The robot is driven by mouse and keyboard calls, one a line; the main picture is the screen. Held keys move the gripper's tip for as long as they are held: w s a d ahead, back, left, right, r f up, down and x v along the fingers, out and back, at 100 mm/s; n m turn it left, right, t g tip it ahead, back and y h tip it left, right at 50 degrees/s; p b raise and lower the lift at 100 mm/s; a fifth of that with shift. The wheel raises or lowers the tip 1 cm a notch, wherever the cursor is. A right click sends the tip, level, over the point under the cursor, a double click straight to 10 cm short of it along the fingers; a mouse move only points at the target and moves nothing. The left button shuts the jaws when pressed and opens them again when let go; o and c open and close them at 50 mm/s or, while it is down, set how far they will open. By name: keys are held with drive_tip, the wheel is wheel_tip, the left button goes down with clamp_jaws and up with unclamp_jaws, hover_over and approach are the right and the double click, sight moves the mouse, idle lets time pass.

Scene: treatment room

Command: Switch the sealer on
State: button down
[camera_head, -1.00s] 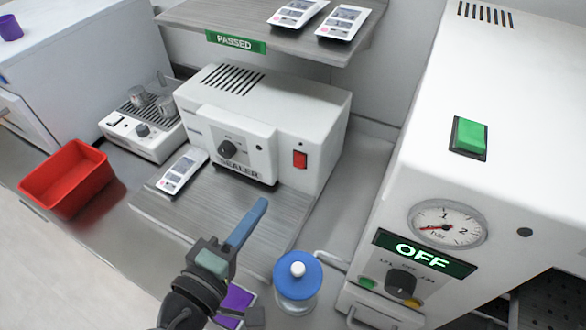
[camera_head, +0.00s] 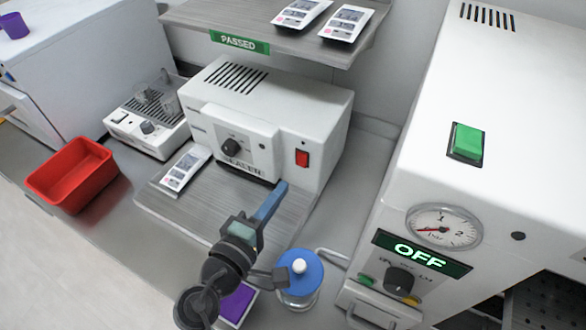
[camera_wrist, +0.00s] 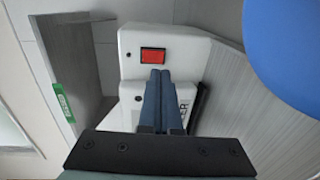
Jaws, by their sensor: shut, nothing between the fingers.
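The sealer (camera_head: 262,100) is a white box with a black knob and the label "SEALER" on its front. A red rocker switch (camera_head: 302,158) sits at the right end of its front face. In the wrist view the red switch (camera_wrist: 153,55) lies just beyond the fingertips. My gripper (camera_head: 283,186) is shut and empty, its blue fingers pointing at the sealer's front, below the switch in the head view and apart from it. In the wrist view the closed fingers (camera_wrist: 159,72) cover part of the sealer's front. Whether the switch is lit cannot be told.
A blue-lidded jar (camera_head: 299,270) stands close to the right of my gripper. A white machine (camera_head: 480,120) reading "OFF" fills the right side. A shelf (camera_head: 240,22) with a "PASSED" label hangs above the sealer. A red bin (camera_head: 72,176) and a small white device (camera_head: 148,125) stand at left.

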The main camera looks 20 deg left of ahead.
drive_tip(key=p+x, duration=0.1)
drive_tip(key=x, duration=0.5)
drive_tip(key=shift+w, duration=0.1)
drive_tip(key=shift+w+f+b, duration=0.1)
drive_tip(key=shift+f+b, duration=0.25)
drive_tip(key=shift+b, duration=0.7)
drive_tip(key=t+b, duration=0.1)
drive_tip(key=b, duration=0.3)
drive_tip(key=shift+w+d, duration=0.1)
drive_tip(key=shift+w, duration=0.05)
drive_tip(key=shift+r+p, duration=0.7)
drive_tip(key=shift+r, duration=0.2)
wheel_tip(320, 180, up, 9)
drive_tip(key=p, duration=0.2)
hover_over(301, 159)
drive_tip(key=s, duration=0.3)
drive_tip(key=shift+a+f, duration=0.1)
drive_tip(key=shift+a, duration=0.2)
drive_tip(key=shift+f, duration=0.1)
